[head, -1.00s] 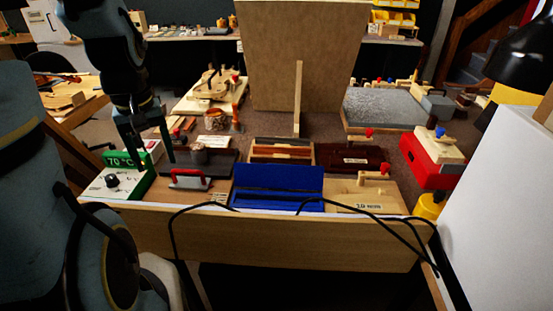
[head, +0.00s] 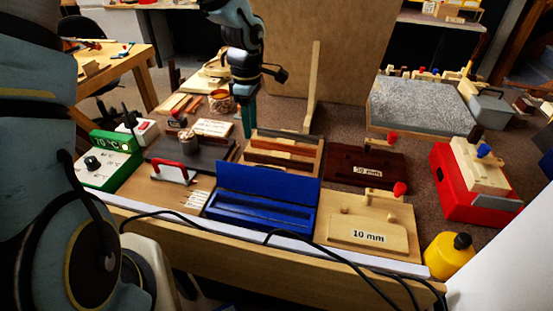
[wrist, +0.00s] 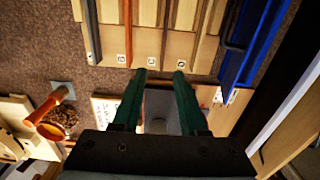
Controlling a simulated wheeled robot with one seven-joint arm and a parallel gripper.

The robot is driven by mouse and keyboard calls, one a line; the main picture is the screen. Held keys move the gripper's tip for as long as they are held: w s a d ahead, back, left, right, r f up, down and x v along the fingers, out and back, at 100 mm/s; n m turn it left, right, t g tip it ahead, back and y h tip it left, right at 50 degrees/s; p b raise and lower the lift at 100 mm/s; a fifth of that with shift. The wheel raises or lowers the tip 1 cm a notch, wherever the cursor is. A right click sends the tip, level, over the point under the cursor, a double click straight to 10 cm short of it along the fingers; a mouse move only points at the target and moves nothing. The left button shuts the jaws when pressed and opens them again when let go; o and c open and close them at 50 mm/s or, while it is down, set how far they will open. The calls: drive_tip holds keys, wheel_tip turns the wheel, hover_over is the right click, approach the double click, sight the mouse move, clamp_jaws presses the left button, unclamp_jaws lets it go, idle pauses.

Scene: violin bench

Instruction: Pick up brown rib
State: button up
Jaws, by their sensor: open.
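A wooden rack (head: 312,170) holds several thin strips beside the blue case. A brown strip (wrist: 165,35), likely the brown rib, lies in it in the wrist view, alongside an orange-brown strip (wrist: 128,30) and a dark grey strip (wrist: 93,30). In the head view the strips are too small to tell the browns apart surely. My gripper (wrist: 160,73) is open and empty. Its fingertips are just short of the rack's labelled edge, below the brown strip in the wrist view. In the head view my gripper (head: 248,120) hangs at the rack's back left corner.
The open blue case (head: 262,205) stands in front of the rack. A dark red block (head: 365,165) is to its right. A dark plate with a small pot (head: 188,142) is to its left. A tall wooden stick (head: 313,85) rises behind.

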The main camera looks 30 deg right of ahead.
sight(254, 162)
drive_tip(key=shift+s+f+p, duration=0.15)
drive_tip(key=shift+f+p, duration=0.3)
drive_tip(key=shift+f, duration=1.6)
drive_tip(key=shift+s+f+p, duration=0.1)
drive_tip(key=shift+f+p, duration=0.35)
drive_tip(key=shift+f, duration=1.6)
clamp_jaws()
